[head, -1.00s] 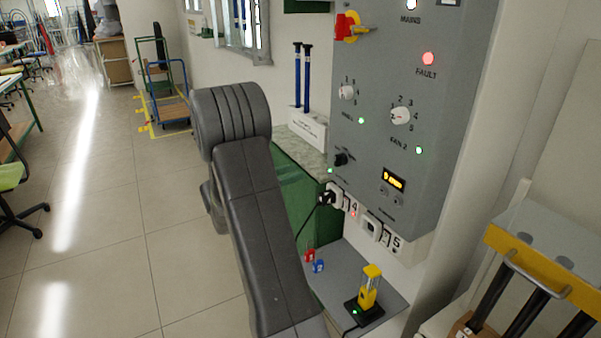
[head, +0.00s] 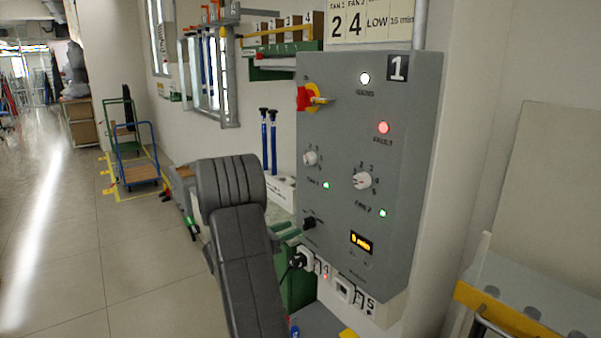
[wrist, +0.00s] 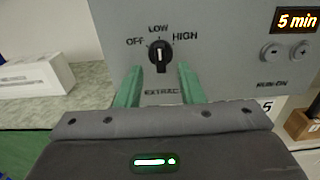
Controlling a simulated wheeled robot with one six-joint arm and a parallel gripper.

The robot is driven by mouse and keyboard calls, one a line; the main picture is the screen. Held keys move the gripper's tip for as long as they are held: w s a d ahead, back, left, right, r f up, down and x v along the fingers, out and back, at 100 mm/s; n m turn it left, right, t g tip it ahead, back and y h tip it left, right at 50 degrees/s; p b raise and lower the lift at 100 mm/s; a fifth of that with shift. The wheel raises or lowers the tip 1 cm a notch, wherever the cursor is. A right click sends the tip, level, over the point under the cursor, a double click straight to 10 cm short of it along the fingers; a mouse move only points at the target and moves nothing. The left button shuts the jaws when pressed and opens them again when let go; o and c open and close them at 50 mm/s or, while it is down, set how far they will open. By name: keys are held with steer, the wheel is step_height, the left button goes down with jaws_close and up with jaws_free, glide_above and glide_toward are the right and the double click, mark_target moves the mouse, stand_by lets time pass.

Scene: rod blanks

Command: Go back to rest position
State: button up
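My gripper (wrist: 159,68) shows in the wrist view as two green fingers set apart. It is open, in front of the black EXTRACT knob (wrist: 160,57). The knob appears between the fingertips with a gap on each side, and its white mark points up at LOW. How far the fingertips are from the panel is hard to tell. In the head view the same knob (head: 309,223) sits low on the grey control panel (head: 400,110).
The panel display (wrist: 297,20) reads 5 min. A red lamp (head: 383,128) is lit. A black plug (head: 298,261) is in the sockets below the panel. Trolleys (head: 137,168) stand at the back left. The floor at left is clear.

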mark_target(304, 224)
steer(key=x, duration=0.4)
steer(key=shift+w+d+p, duration=0.1)
steer(key=shift+d+p, duration=0.15)
steer(key=shift+p, duration=0.05)
